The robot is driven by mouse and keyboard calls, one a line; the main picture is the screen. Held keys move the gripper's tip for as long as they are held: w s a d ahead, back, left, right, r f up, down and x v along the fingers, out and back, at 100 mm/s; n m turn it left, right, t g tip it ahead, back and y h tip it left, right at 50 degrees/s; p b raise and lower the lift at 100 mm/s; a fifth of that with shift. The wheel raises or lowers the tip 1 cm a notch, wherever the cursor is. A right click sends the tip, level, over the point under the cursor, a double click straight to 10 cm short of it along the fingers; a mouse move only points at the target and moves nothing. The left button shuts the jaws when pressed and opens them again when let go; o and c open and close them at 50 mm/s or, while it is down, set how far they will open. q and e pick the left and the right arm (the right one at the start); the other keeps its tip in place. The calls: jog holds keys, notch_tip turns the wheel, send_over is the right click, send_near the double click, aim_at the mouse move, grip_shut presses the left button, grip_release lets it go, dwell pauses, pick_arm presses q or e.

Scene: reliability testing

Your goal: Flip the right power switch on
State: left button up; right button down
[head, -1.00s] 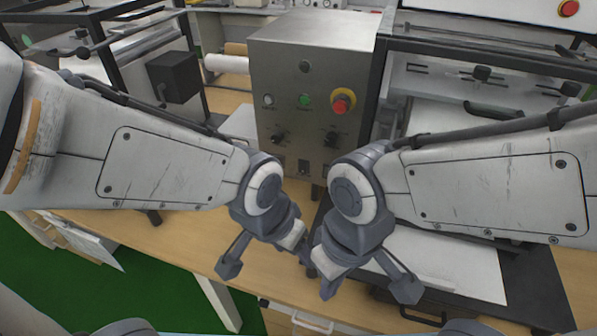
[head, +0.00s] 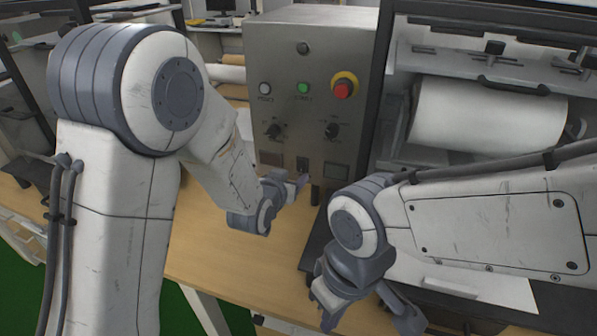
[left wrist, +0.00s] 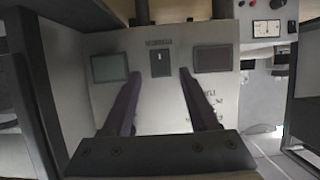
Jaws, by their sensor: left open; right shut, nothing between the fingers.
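The grey metal control box (head: 310,65) stands on the bench with a small dark switch (head: 303,163) low on its front, between two dark panels. In the left wrist view the switch (left wrist: 160,63) is a dark plate with a small pale mark, ahead between my fingers. My left gripper (head: 298,181) is open and empty, close to the box front just below the switch; whether it touches the box I cannot tell. Its two dark fingers (left wrist: 159,75) point at the panel on either side of the switch. My right gripper (head: 326,308) is shut and empty, low and nearer.
Above the switch are two black knobs (head: 332,129), a green button (head: 303,88), a white button (head: 264,89) and a red emergency stop (head: 343,88). A machine with a white roll (head: 488,116) stands at right. The wooden bench (head: 215,262) is clear in front.

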aim_at(301, 169)
pick_arm(q)
jog(key=x, duration=0.6)
jog(key=shift+f, duration=0.1)
